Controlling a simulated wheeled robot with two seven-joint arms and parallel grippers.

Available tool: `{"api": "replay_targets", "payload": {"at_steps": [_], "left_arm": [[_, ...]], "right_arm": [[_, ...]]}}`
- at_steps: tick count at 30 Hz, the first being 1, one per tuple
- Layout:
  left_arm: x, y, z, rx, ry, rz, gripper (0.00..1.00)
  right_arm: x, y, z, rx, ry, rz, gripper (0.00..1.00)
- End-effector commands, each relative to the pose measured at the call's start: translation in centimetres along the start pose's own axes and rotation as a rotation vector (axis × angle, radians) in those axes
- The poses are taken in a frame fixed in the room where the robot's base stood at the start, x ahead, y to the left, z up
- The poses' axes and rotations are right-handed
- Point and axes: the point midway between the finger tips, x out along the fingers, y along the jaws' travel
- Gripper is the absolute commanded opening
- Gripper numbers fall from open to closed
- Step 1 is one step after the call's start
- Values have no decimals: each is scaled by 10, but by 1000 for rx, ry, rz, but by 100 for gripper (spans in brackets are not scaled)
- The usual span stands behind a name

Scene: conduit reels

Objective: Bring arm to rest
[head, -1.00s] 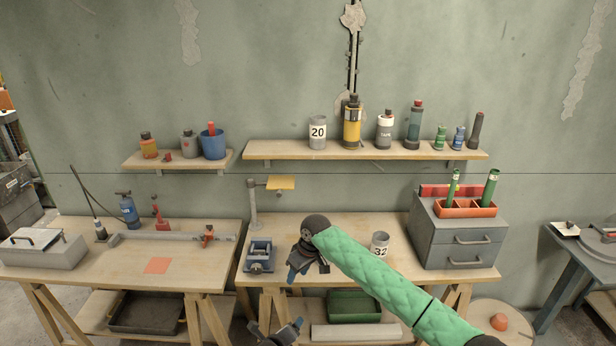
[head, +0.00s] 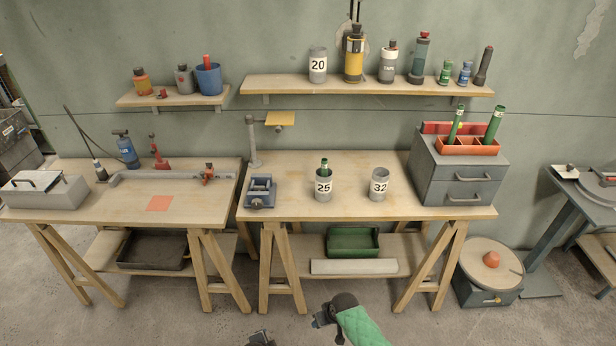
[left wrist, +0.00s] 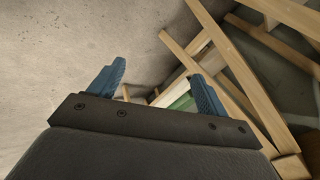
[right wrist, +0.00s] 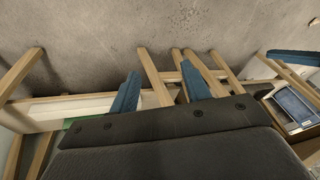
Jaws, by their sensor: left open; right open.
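My right gripper (head: 322,318) is at the bottom of the head view, in front of and below the right workbench, with its green-sleeved arm beside it. In the right wrist view its blue fingers (right wrist: 160,86) are apart with nothing between them. My left gripper (head: 260,339) shows only partly at the bottom edge of the head view. In the left wrist view its blue fingers (left wrist: 156,88) are apart and empty. Floor and wooden trestle legs lie beyond both grippers.
The right workbench (head: 345,208) holds a can marked 25 (head: 323,188) with a green tube in it, a can marked 32 (head: 379,186), a vise (head: 260,192) and a grey drawer cabinet (head: 460,180). A reel turntable (head: 490,268) stands at right. Floor before the benches is clear.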

Motion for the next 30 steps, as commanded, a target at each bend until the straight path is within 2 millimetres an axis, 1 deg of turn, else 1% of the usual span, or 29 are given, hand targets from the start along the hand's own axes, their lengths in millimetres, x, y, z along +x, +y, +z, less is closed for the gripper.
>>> {"api": "replay_targets", "payload": {"at_steps": [1, 5, 6, 8, 9, 11, 12, 14, 15, 17, 18, 21, 24, 27, 30], "left_arm": [[4, 19, 12, -63, -15, 23, 77], [11, 60, 42, -236, -61, 72, 77], [12, 74, 51, -290, -76, 87, 77], [14, 94, 66, -371, -101, 108, 77], [14, 109, 75, -424, -118, 122, 77], [14, 130, 89, -504, -145, 141, 77], [14, 144, 99, -557, -164, 152, 77], [13, 167, 113, -636, -194, 170, 77], [12, 181, 122, -688, -214, 180, 77], [10, 202, 135, -762, -244, 194, 77], [8, 215, 143, -806, -263, 201, 77], [4, 241, 159, -898, -303, 215, 77], [0, 259, 169, -957, -330, 223, 77], [-1, 267, 174, -988, -344, 226, 77], [-2, 269, 175, -996, -348, 227, 77]], "right_arm": [[13, 2, 28, 21, -8, 8, 47], [37, 10, 92, 64, -19, 43, 47], [43, 13, 112, 77, -23, 55, 47], [52, 16, 144, 94, -30, 72, 47], [58, 17, 166, 105, -36, 83, 47], [65, 20, 199, 121, -46, 102, 47], [69, 22, 222, 130, -52, 116, 47], [74, 23, 256, 143, -64, 135, 47], [76, 24, 278, 151, -71, 148, 47], [79, 25, 310, 161, -82, 166, 47], [80, 26, 330, 166, -91, 178, 47], [81, 28, 371, 174, -107, 203, 47], [81, 28, 397, 178, -117, 219, 47], [80, 28, 410, 180, -122, 227, 47], [80, 29, 412, 180, -123, 230, 47]]}}
